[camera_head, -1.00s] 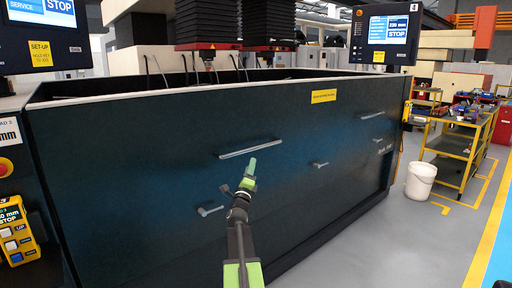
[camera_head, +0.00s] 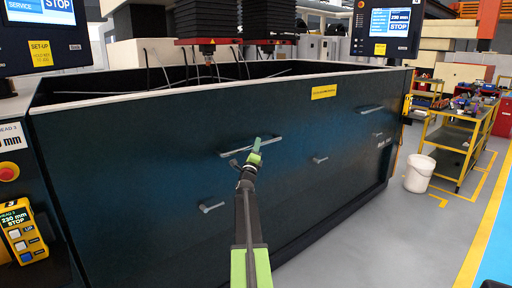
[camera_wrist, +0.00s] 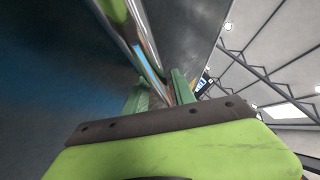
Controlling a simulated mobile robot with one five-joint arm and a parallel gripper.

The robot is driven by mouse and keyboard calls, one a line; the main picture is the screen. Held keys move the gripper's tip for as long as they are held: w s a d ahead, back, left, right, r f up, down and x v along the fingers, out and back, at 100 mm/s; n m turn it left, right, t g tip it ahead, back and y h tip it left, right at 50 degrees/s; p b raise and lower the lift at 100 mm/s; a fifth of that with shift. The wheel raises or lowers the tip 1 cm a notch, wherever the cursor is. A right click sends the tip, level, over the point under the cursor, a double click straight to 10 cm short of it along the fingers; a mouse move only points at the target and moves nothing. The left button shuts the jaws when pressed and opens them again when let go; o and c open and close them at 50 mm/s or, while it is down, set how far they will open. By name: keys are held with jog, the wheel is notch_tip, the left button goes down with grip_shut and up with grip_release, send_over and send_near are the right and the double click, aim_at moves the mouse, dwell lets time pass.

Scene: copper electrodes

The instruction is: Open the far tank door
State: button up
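The dark blue tank front (camera_head: 120,170) fills the middle of the head view. A long silver bar handle (camera_head: 228,153) is on its nearer, middle part. A second bar handle (camera_head: 372,109) is farther along, at the right. My gripper (camera_head: 256,147) is at the right half of the nearer bar, covering part of it. In the wrist view my green fingers (camera_wrist: 160,92) stand apart, with a shiny bar (camera_wrist: 146,48) running down between them. Whether either finger touches the bar cannot be told. The farther bar is clear of my gripper.
Small lever handles (camera_head: 211,207) and (camera_head: 320,160) stick out below the bars. A control panel (camera_head: 390,33) stands at the far corner. A white bucket (camera_head: 419,174) and a yellow trolley (camera_head: 452,140) stand to the right. Grey floor in front is clear.

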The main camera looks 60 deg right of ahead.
grip_shut()
dwell(1.1)
